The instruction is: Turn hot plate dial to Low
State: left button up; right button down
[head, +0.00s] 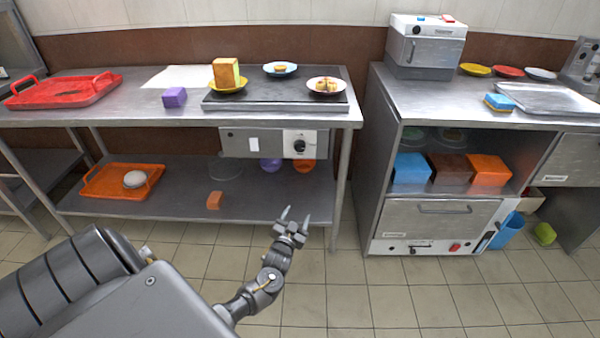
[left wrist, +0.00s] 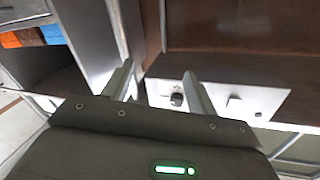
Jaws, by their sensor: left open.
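The hot plate (head: 345,100) is a dark flat slab on the steel table, with plates standing on it. Its control panel (head: 240,143) hangs below the table's front edge. The dial (head: 299,145) is a dark knob on a white square at the panel's right part. The dial also shows in the left wrist view (left wrist: 177,99), between my fingers. My left gripper (head: 294,214) is open and empty, below and in front of the dial and apart from it. The dial's setting is too small to read. My right gripper is not in view.
On the table (head: 130,118) are a red tray (head: 65,104) and a purple block (head: 174,97). A steel cabinet (head: 376,170) stands at the right. The floor in front is clear.

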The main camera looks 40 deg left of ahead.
aim_at(299, 149)
pick_arm(q)
jog(key=w+a+r+n+t+y+b, duration=0.2)
jog(key=a+r+n+t+y+b, duration=0.15)
jog(key=r, duration=0.85)
jog(key=shift+m+g+y, duration=0.25)
jog(key=shift+m+y, duration=0.1)
jog(key=shift+m, duration=0.1)
jog(key=b+x, duration=0.1)
jog(key=x, duration=0.8)
jog(key=shift+w+r, duration=0.2)
jog(key=shift+w, duration=0.15)
jog(key=shift+w+a+r, duration=0.25)
jog(key=shift+w+a, duration=0.05)
jog(key=shift+w, duration=0.25)
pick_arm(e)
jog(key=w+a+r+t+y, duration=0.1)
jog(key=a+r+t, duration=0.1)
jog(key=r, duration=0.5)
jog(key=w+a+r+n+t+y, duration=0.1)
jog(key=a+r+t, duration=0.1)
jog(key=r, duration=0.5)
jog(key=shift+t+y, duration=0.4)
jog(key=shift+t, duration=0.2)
pick_arm(q)
jog(key=shift+c, duration=0.4)
